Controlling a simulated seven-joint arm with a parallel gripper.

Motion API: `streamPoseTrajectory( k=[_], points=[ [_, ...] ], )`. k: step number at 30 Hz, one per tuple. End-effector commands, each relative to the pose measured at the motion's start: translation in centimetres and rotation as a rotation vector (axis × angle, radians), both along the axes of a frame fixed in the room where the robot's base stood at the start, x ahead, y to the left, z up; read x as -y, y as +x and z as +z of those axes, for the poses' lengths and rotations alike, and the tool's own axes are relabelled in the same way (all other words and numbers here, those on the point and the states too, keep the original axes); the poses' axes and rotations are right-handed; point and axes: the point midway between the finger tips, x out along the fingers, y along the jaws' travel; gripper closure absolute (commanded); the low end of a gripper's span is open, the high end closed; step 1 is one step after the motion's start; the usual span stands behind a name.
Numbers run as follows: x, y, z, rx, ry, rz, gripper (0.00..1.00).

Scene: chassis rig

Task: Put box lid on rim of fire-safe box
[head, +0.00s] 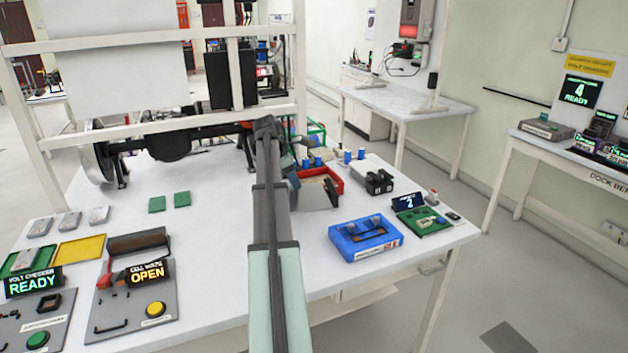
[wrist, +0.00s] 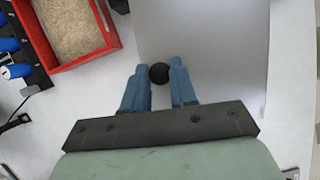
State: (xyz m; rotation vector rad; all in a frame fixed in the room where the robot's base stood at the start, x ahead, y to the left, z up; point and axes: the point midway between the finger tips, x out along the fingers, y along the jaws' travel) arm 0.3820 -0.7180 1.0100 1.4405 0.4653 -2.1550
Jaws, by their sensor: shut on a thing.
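My gripper (wrist: 159,66) is shut on the round black knob (wrist: 159,74) of the box lid, with one blue finger on each side of it. The box lid (wrist: 205,45) is a flat grey plate, large in the wrist view, reaching past the top edge. The fire-safe box (wrist: 117,38) is red and open, filled with tan grains, at the upper left of the wrist view. The lid appears beside the box there, not over it. In the head view the box (head: 338,184) stands right of my arm, with the grey lid (head: 314,199) in front of it. My arm hides the fingers there.
A rack with blue cells (wrist: 10,45) stands close beside the box. A black block (head: 374,182) and a blue tray (head: 364,240) stand to the right on the white table (head: 215,235). A wheeled chassis (head: 165,140) and white frame are behind left.

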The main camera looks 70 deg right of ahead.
Motion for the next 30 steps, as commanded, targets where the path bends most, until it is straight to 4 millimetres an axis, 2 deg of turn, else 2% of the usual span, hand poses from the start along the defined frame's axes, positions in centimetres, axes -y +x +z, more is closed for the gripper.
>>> streamPoseTrajectory(
  k=[1,6,12,15,18,21,26,30],
  points=[
    [3.2,0.1,0.7,0.001,0.001,-0.018,1.0],
    [10.5,-0.3,2.0,0.007,-0.003,-0.053,1.0],
    [18.4,1.3,3.7,0.011,-0.005,-0.029,1.0],
    [21.3,2.7,4.3,0.013,-0.008,0.003,1.0],
    [23.3,3.7,4.8,0.014,-0.009,0.04,1.0],
    [24.3,4.3,5.1,0.011,-0.01,0.088,1.0],
    [24.3,4.3,4.9,0.002,-0.006,0.156,1.0],
    [24.2,4.3,3.9,-0.001,-0.001,0.17,1.0]
  ],
)
